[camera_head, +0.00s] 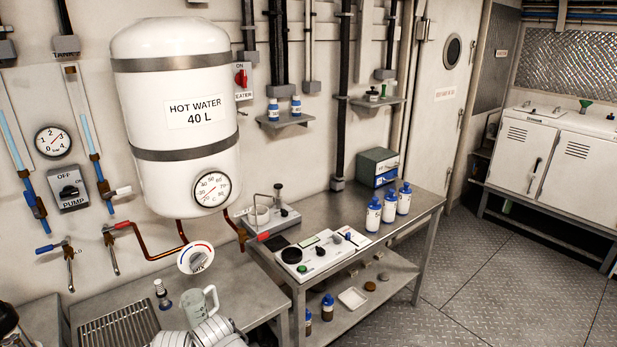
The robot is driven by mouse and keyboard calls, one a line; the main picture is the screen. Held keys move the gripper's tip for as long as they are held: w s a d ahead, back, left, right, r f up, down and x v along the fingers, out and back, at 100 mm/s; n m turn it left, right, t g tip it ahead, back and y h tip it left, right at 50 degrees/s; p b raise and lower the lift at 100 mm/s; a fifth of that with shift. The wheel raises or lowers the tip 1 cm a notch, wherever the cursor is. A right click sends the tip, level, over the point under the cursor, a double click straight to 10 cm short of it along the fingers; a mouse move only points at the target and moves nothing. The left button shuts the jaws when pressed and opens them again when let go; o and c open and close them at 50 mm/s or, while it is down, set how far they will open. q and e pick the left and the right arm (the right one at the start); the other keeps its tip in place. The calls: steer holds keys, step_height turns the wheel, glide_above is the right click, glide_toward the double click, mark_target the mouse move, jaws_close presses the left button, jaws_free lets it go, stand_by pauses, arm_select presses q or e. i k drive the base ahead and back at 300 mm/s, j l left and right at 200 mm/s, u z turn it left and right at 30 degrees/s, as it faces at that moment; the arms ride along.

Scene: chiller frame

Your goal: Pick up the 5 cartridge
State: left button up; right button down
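Three white bottles with blue caps and dark label marks stand upright in a row near the right end of the metal bench: a front one (373,217), a middle one (389,209) and a back one (404,201). The front bottle's mark looks like a 5 or an S; it is too small to be sure. The marks on the other two cannot be read. I cannot tell for certain which thing is the 5 cartridge.
The bench (420,203) also carries a white instrument panel (318,262) and a green-grey box (377,166). Small blue-capped bottles stand on a wall shelf (285,122) and the lower shelf (385,288). A clear jug (197,303) stands front left. Floor (500,270) at right is clear.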

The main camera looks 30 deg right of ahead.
mark_target(391, 201)
steer(key=i+l+u, duration=0.15)
steer(key=l, duration=1.2)
steer(key=l+u, duration=0.1)
steer(key=l, duration=1.2)
steer(key=l+u, duration=0.1)
steer(key=l, duration=1.2)
steer(key=k+l, duration=0.15)
steer(key=l, duration=1.15)
steer(key=u, duration=0.05)
